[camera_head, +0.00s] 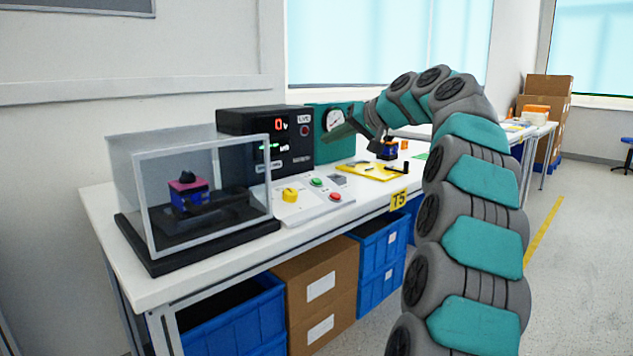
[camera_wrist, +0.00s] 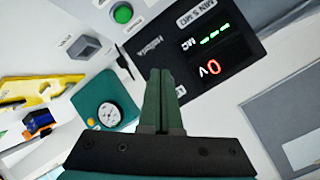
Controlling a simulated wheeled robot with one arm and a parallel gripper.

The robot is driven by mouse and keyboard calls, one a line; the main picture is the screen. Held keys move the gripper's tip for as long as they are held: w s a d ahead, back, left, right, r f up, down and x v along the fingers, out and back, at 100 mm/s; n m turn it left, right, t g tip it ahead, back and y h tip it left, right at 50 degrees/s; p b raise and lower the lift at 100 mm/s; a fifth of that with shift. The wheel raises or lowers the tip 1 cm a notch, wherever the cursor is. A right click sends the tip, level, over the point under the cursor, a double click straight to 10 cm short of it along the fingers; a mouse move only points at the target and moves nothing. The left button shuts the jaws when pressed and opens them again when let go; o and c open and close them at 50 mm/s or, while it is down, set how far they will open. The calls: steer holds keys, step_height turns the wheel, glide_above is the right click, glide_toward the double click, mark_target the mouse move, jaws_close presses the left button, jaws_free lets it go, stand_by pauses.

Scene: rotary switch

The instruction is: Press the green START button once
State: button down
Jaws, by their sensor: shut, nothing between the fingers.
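The green button (camera_head: 316,182) sits on a sloped white control panel (camera_head: 305,207), beside a yellow knob (camera_head: 290,195) and a red button (camera_head: 335,197). In the wrist view, the green button (camera_wrist: 122,14) shows at the top, in a dark ring. My gripper (camera_head: 328,136) is above and behind the panel, in front of the teal gauge box, apart from the button. In the wrist view my gripper (camera_wrist: 160,72) shows its two green fingers together and empty, below the button in the picture.
A black display unit (camera_head: 265,143) stands behind the panel, with a teal gauge box (camera_head: 338,125) to its right. A clear-sided case (camera_head: 205,190) stands left. A yellow fixture plate (camera_head: 367,171) lies right. The white tabletop (camera_head: 100,205) has free room at its left end.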

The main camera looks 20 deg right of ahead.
steer(key=shift+f, duration=0.1)
steer(key=b, duration=0.6)
glide_toward(313, 178)
steer(key=shift+w+r+x, duration=0.1)
steer(key=shift+r+x, duration=0.1)
steer(key=shift+x, duration=0.7)
steer(key=shift+w+r+x, duration=0.1)
steer(key=shift+r+x, duration=0.1)
steer(key=shift+x, duration=0.7)
steer(key=shift+w+r+x, duration=0.1)
steer(key=shift+r+x, duration=0.1)
steer(key=shift+x, duration=0.65)
steer(key=shift+a+f, duration=0.2)
steer(key=shift+w+f, duration=0.1)
steer(key=shift+f, duration=0.15)
steer(key=shift+w+f+b, duration=0.1)
steer(key=shift+f+b, duration=0.3)
steer(key=shift+r, duration=0.15)
steer(key=shift+s+r+p, duration=0.25)
steer(key=shift+r+p, duration=0.3)
steer(key=shift+r, duration=0.15)
